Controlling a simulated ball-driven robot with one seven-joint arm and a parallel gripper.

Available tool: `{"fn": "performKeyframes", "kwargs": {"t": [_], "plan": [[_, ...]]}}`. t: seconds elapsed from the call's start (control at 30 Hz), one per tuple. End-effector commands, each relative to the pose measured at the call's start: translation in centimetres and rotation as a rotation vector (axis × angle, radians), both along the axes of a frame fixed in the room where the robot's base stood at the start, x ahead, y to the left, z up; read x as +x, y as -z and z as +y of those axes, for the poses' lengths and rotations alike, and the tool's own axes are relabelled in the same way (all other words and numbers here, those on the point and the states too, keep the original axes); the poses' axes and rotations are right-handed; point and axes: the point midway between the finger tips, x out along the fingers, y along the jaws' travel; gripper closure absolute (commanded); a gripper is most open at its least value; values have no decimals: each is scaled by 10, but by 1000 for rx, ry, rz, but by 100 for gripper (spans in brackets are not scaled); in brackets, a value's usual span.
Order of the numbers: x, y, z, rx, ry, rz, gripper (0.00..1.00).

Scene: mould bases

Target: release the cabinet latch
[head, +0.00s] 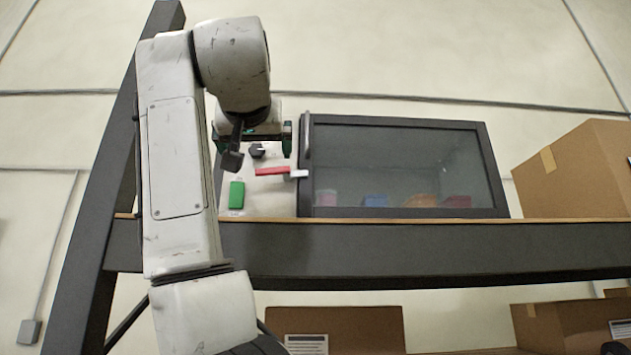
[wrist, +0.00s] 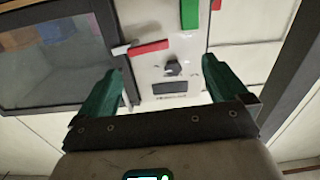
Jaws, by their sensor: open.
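The cabinet (head: 404,212) has a dark-framed glass door (head: 400,150) with an upright bar handle (head: 307,140) at its left edge. On the pale panel left of the door, a red latch bar (head: 272,171) lies roughly level. Its white end piece (head: 299,173) reaches the door frame's edge. In the wrist view, which is turned over, the red bar (wrist: 148,47) and white end (wrist: 121,47) lie beyond the left fingertip. My gripper (head: 252,140) is open and empty in front of the panel, above the latch in the head view. Its green fingers (wrist: 163,70) spread on either side of a dark knob (wrist: 173,67), apparently not touching it.
A green block-shaped bar (head: 237,195) is on the panel below the latch. A dark label (wrist: 170,87) is near the knob. Coloured items sit behind the glass. A cardboard box (head: 580,170) stands right of the cabinet on the shelf (head: 420,250). A dark post (head: 85,220) rises at left.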

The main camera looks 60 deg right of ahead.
Motion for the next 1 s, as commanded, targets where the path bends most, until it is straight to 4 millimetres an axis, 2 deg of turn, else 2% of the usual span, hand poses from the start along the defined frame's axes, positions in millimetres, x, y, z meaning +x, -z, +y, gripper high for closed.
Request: {"fn": "performKeyframes", "kwargs": {"t": [0.13,0.27,0.7,1.0], "plan": [[-8,-9,2,-29,5,32,0],[-2,-11,-5,-31,6,38,0],[43,-11,-64,-29,5,37,0],[58,-10,-82,-30,4,33,0]]}}
